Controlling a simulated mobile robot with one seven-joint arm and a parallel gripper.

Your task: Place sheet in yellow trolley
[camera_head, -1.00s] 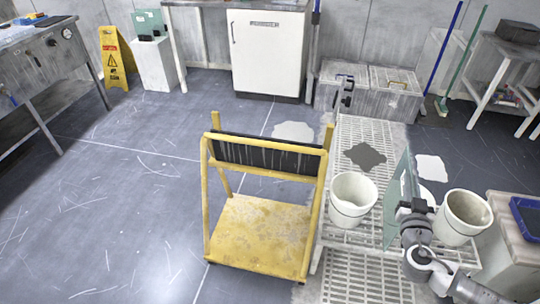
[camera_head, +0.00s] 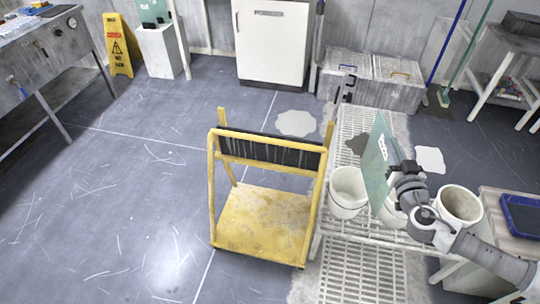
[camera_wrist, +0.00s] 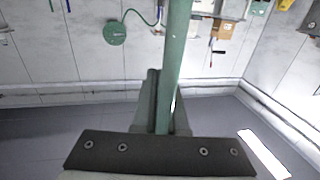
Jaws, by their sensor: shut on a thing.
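A thin green sheet (camera_head: 376,160) stands upright in the grasp of my gripper (camera_head: 397,172), seen nearly edge-on above the white rack. In the wrist view the sheet (camera_wrist: 176,70) rises between the jaws of my gripper (camera_wrist: 165,115), which are shut on it. The yellow trolley (camera_head: 265,222) stands on the floor left of the rack, with a yellow frame, a black slotted bar (camera_head: 270,152) and a worn, empty base deck. The sheet is right of the trolley and apart from it. The sheet partly hides a white bucket.
White buckets (camera_head: 348,192) (camera_head: 461,205) stand on the white slatted rack (camera_head: 350,272), beside and under my arm. A blue tray (camera_head: 520,218) is on a bench at right. Open floor lies left of the trolley.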

